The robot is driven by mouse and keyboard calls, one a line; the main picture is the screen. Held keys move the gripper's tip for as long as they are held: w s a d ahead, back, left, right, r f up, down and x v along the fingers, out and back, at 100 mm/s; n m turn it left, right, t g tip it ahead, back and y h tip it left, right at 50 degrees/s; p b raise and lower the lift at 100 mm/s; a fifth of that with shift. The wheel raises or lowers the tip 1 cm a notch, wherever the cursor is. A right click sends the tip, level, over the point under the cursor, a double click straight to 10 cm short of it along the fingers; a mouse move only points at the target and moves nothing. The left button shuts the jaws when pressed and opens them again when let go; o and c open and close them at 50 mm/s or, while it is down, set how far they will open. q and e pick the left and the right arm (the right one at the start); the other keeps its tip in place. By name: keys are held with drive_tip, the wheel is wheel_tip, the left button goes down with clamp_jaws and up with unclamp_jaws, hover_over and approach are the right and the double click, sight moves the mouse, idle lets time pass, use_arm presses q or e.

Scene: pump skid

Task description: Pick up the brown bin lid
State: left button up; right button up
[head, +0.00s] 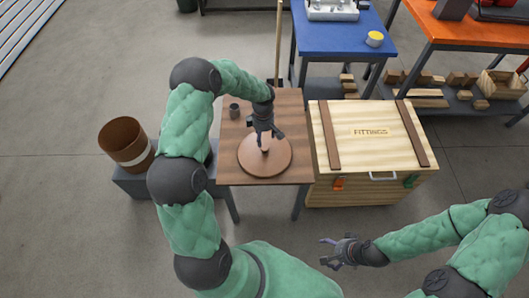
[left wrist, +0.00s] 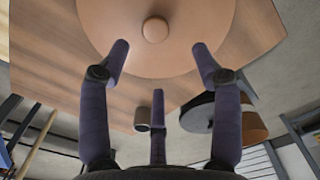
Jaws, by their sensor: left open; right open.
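The brown bin lid (head: 279,161) is a round disc with a central knob, lying on a small wooden table (head: 232,172). In the left wrist view the lid (left wrist: 186,52) fills the top middle, with its round knob (left wrist: 155,30) facing the camera. My left gripper (head: 265,142) points down just above the knob, with its fingers open. In the left wrist view the fingers of the left gripper (left wrist: 160,60) are spread and nothing is between them. The right gripper (head: 332,253) is open and empty, low over the floor at the front.
A brown bin with a white band (head: 120,142) stands left of the table. A small dark cup (head: 234,111) is on the table behind the lid. A wooden FITTINGS crate (head: 370,150) stands close on the right. A blue table (head: 345,42) is behind.

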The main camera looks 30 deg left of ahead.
sight(265, 147)
use_arm(q)
wheel_tip(265, 147, down, 4)
drive_tip(key=shift+f+b, duration=0.25)
drive_tip(key=shift+b, duration=0.3)
drive_tip(key=f, duration=0.1)
drive_tip(key=f+b, duration=0.1)
drive_tip(key=f, duration=0.1)
drive_tip(key=f+b, duration=0.1)
drive_tip(key=f, duration=0.1)
drive_tip(key=shift+w+d+f, duration=0.1)
drive_tip(key=shift+w+d, duration=0.1)
drive_tip(key=shift+w, duration=0.05)
clamp_jaws()
